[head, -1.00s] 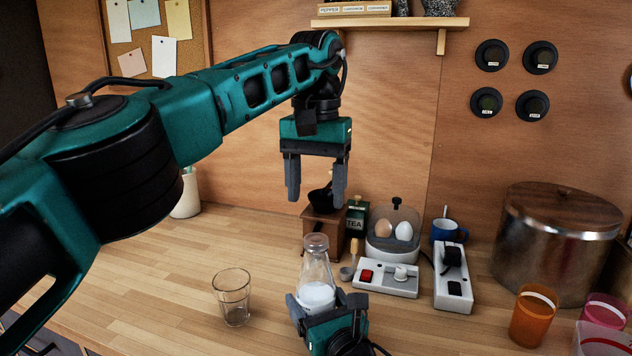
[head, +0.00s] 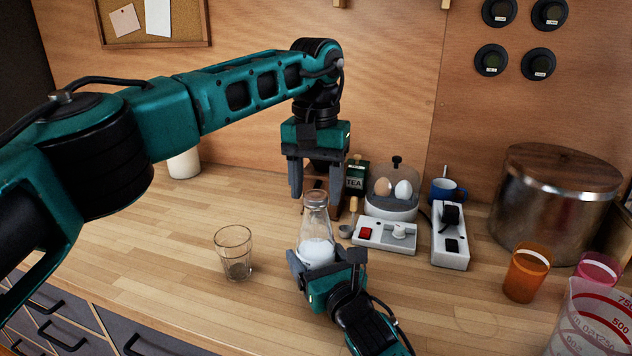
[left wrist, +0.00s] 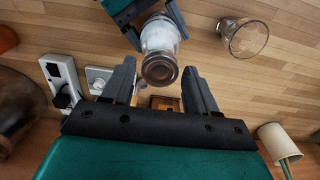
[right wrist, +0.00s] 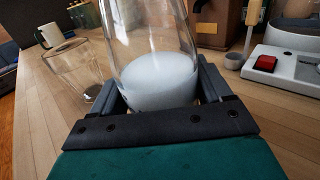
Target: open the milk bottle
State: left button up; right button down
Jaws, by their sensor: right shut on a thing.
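The milk bottle (head: 316,222) is clear glass with white milk in its lower part and stands upright on the counter. My right gripper (head: 318,262) is shut on its lower body, and the right wrist view (right wrist: 160,80) shows the bottle between the fingers. My left gripper (head: 317,190) is open and points down just above the bottle's top, its fingers apart. In the left wrist view the bottle's top (left wrist: 160,69) lies just beyond the gap between the open fingers (left wrist: 160,75). Whether the left fingers touch the bottle cannot be told.
An empty glass (head: 234,252) stands left of the bottle. A white panel with a red switch (head: 385,235), a power strip (head: 450,235) and an egg cooker (head: 392,190) stand behind right. A large pot (head: 553,205) and cups are at right. The left front counter is clear.

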pick_arm(q)
jog(key=c, duration=0.9)
jog(key=n, duration=1.2)
jog(key=shift+n, duration=0.3)
jog(key=n, duration=0.5)
jog(key=shift+r, duration=0.1)
jog(key=n, duration=0.7)
jog(key=shift+n, duration=0.3)
jog(key=n, duration=0.3)
jog(key=shift+n, duration=0.4)
jog(key=n, duration=1.2)
jog(key=shift+n, duration=0.4)
jog(key=n, duration=1.2)
jog(key=shift+r, duration=0.1)
